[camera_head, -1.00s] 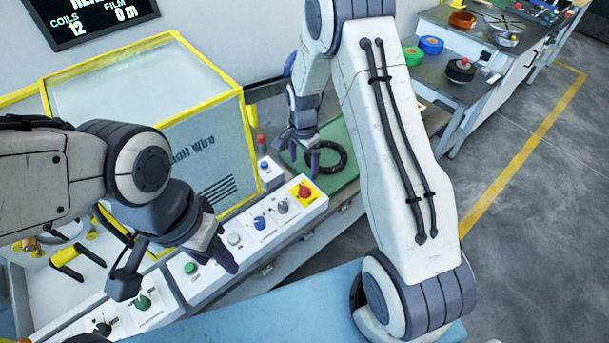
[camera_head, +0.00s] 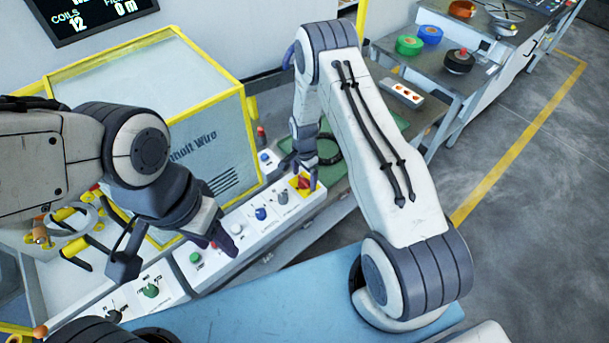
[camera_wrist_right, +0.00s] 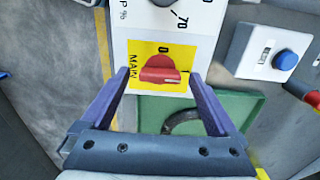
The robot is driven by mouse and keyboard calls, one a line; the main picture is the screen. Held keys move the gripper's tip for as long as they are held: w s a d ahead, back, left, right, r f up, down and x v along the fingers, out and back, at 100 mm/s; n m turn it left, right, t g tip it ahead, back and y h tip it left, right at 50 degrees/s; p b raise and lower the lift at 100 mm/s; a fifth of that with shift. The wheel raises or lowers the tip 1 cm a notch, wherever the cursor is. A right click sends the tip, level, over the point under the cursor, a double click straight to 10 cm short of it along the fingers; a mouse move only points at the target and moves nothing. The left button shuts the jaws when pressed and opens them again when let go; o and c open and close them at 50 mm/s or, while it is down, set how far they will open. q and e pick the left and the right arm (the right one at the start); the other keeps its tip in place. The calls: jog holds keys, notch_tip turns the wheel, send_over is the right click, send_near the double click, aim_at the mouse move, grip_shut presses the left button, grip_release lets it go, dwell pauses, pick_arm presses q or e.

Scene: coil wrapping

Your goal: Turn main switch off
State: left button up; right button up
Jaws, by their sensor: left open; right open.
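The main switch is a red rotary knob (camera_wrist_right: 160,70) on a yellow plate (camera_wrist_right: 145,48) marked MAIN and 0, in the right wrist view. In the head view the red knob (camera_head: 304,182) sits at the right end of the white control panel (camera_head: 243,232). My right gripper (camera_wrist_right: 158,75) is open, with one finger to each side of the knob; I cannot tell whether they touch it. In the head view my right gripper (camera_head: 300,178) is just over the switch. My left gripper (camera_head: 175,258) is open over the panel's left part and holds nothing visible.
A blue button box (camera_wrist_right: 278,58) stands beside the panel. A black coil (camera_head: 328,148) lies on the green mat (camera_head: 340,172) behind the switch. The yellow-framed wrapping machine (camera_head: 200,130) stands behind the panel. A side table holds coloured rolls (camera_head: 410,45).

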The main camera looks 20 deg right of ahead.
jog(key=c, duration=1.4)
jog(key=n+b, duration=0.3)
jog(key=shift+f+n, duration=0.15)
jog(key=shift+n, duration=0.15)
jog(key=n+b, duration=0.2)
jog(key=n, duration=0.2)
jog(key=shift+n+b, duration=0.3)
jog(key=n+b, duration=0.2)
jog(key=n, duration=0.3)
jog(key=shift+r+n+b, duration=0.2)
jog(key=shift+n+b, duration=0.55)
jog(key=shift+n, duration=1.65)
